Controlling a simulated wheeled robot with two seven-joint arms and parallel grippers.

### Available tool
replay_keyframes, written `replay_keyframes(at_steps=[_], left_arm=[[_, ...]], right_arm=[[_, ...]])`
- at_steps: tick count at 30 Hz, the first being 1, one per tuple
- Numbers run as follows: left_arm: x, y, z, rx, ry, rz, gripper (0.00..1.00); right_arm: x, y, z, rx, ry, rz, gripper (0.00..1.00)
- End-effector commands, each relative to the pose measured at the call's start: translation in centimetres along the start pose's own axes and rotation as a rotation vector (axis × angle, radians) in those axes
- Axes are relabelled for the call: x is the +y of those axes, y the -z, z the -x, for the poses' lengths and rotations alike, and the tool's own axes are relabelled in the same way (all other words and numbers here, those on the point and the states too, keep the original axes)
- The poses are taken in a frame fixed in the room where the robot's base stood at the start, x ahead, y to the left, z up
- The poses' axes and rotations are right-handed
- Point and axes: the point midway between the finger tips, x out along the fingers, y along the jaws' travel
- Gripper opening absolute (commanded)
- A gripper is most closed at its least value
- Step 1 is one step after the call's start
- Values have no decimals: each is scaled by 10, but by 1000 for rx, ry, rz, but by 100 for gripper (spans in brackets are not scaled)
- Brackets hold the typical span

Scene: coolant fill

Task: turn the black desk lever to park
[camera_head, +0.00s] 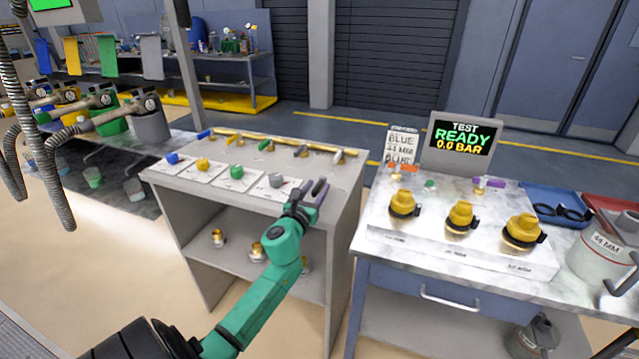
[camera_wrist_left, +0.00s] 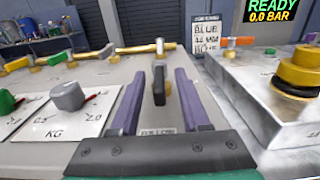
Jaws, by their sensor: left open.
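The black desk lever (camera_wrist_left: 159,86) stands up from the grey desk top in the left wrist view, above a small label too blurred to read. My left gripper (camera_head: 313,186) is open at the front right corner of the grey desk. In the wrist view its two purple fingers (camera_wrist_left: 161,76) stand on either side of the lever, with a visible gap on each side. In the head view the lever is largely hidden by the gripper and I cannot make it out clearly. My right gripper is not in view.
The grey desk (camera_head: 335,172) carries blue, yellow, green and grey knobs (camera_head: 237,171) on white cards, with a row of small valve handles (camera_head: 302,150) behind. To the right, a marble-topped bench (camera_head: 376,215) holds yellow fittings and a screen (camera_head: 462,137) reading "TEST READY 0.0 BAR".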

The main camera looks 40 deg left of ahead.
Motion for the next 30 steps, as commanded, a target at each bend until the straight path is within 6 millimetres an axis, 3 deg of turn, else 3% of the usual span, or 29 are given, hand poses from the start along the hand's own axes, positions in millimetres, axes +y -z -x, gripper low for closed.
replay_keyframes(at_steps=[5,13,15,17,30], left_arm=[[0,0,-23,0,0,0,46],[0,1,-26,1,1,0,46],[0,1,-26,1,1,1,20],[0,1,-26,1,1,1,0],[0,1,-25,2,1,2,0]], right_arm=[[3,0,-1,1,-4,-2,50],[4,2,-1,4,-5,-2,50],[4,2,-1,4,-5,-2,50],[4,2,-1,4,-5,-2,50],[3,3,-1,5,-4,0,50]])
